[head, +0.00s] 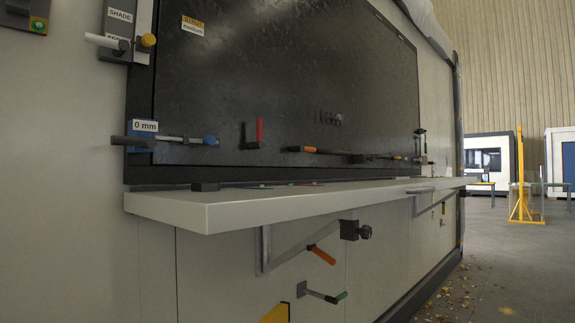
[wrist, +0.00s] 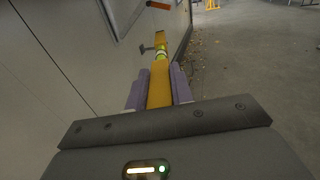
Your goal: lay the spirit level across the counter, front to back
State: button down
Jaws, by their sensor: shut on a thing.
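The spirit level (wrist: 160,87) is a yellow bar with a greenish vial, held between the two purple fingers of my gripper (wrist: 158,92). It points away from the gripper along the wall, below the counter. In the head view, a yellow piece at the bottom edge, probably its end, shows (head: 275,314); the gripper is out of that view. The counter (head: 260,206) is a pale shelf along the container wall. A dark block (head: 206,187) and small flat items lie along its back.
The front part of the counter top is bare. Floor (head: 500,260) to the right is open, with scattered debris.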

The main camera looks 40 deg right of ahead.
jog(key=w+a+f+n+t+y, duration=0.1)
jog(key=w+a+f, duration=0.3)
jog(key=f, duration=0.9)
jog(key=w+a+f+n+t, duration=0.1)
jog(key=w+a+f, duration=0.3)
jog(key=f, duration=0.9)
jog(key=w+a+f+n+t+y, duration=0.1)
jog(key=a+f, duration=0.4)
jog(key=f, duration=0.8)
jog(key=w+t, duration=0.1)
jog(key=w, duration=0.1)
jog(key=shift+w+f+y, duration=0.15)
jog(key=shift+w+y, duration=0.15)
jog(key=shift+w, duration=0.1)
